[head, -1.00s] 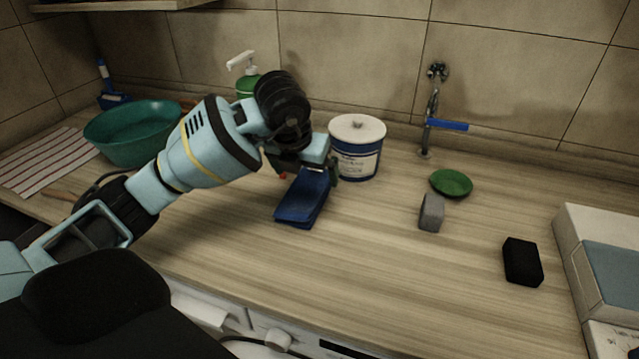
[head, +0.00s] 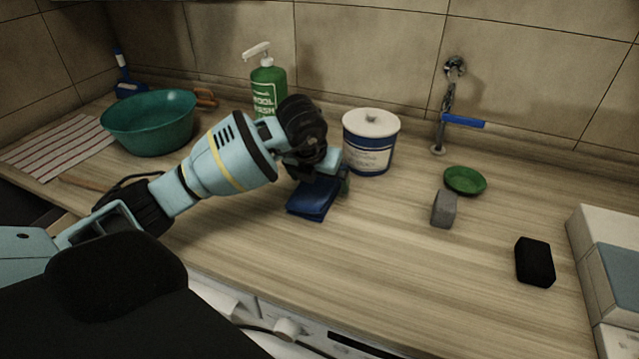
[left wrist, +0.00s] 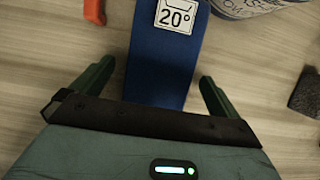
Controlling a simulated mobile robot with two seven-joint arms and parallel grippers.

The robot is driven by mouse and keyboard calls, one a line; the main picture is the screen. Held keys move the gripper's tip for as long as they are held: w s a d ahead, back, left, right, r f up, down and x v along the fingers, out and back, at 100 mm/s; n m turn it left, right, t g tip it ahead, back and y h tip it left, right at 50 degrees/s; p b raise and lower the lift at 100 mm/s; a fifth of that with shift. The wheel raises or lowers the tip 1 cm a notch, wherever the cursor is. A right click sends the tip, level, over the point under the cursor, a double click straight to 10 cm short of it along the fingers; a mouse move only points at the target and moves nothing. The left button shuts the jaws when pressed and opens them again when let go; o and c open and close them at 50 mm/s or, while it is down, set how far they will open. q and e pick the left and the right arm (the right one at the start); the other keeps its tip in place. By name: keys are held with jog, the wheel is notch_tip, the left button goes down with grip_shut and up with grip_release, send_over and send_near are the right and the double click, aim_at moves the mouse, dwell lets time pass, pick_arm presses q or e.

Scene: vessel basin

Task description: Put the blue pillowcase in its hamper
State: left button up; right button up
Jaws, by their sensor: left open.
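The blue pillowcase (head: 311,203) is a folded dark blue cloth on the wooden counter, in front of the white and blue tub. My left gripper (head: 322,178) is over its back end and hides part of it. In the left wrist view the pillowcase (left wrist: 164,65) runs between the two fingers of my open left gripper (left wrist: 156,72), with visible gaps on both sides. A white label reading 20° is at its far end. I cannot tell how high the fingers are above the counter. My right gripper is not in view. No hamper can be made out.
The tub (head: 370,145) and a green wash bottle (head: 268,88) stand close behind my gripper. A teal basin (head: 150,125) is at left. A grey block (head: 444,209), green dish (head: 465,180), black block (head: 535,262) and pale box (head: 612,265) are at right. The front middle counter is clear.

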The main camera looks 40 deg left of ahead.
pick_arm(q)
jog(key=shift+w+f, duration=0.2)
jog(key=shift+f, duration=0.3)
jog(key=c, duration=1.3)
jog(key=shift+r, duration=0.1)
jog(key=shift+r, duration=0.6)
notch_tip(320, 180, up, 2)
jog(key=shift+r, duration=0.15)
jog(key=s+d, duration=0.2)
jog(key=s, duration=0.3)
jog(key=s+d+r, duration=0.1)
jog(key=s+d, duration=0.1)
jog(key=s, duration=0.3)
jog(key=s+d+b, duration=0.1)
jog(key=s, duration=0.4)
jog(key=shift+d+r, duration=0.2)
jog(key=shift+d, duration=0.2)
